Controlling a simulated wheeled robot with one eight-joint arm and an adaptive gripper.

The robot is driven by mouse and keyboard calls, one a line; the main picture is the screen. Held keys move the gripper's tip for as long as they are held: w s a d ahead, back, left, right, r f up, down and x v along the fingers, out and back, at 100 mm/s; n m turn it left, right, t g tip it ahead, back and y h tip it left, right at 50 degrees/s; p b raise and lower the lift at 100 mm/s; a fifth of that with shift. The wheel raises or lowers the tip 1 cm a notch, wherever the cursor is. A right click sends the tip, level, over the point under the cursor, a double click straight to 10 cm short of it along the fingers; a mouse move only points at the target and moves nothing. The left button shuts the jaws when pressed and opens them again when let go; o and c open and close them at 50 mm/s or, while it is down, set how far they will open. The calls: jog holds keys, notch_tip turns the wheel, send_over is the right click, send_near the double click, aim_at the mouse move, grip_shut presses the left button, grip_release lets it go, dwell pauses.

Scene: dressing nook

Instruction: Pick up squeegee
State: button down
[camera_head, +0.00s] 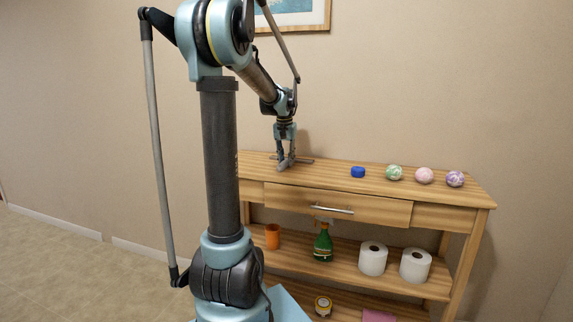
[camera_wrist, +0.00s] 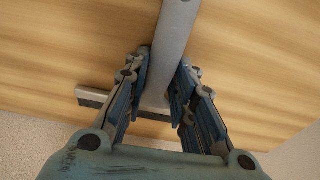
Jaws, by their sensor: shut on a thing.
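The squeegee (camera_wrist: 177,32) is a grey tool with a long handle and a wide crossbar. In the wrist view its handle runs between my gripper's two fingers, and its crossbar with a dark edge lies across behind them. My gripper (camera_wrist: 160,92) is shut on the handle. In the head view my gripper (camera_head: 285,162) points down at the left part of the wooden console's top, with the squeegee (camera_head: 301,160) at its fingertips. I cannot tell whether the squeegee touches the top or is slightly above it.
On the console top (camera_head: 325,174) stand a blue round item (camera_head: 358,172) and several patterned balls (camera_head: 424,175) to the right. The shelf below holds an orange cup (camera_head: 273,236), a green bottle (camera_head: 323,243) and two paper rolls (camera_head: 373,259). A wall is close behind.

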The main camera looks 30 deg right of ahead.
jog(key=shift+r, duration=0.15)
notch_tip(320, 180, up, 10)
dwell(0.5)
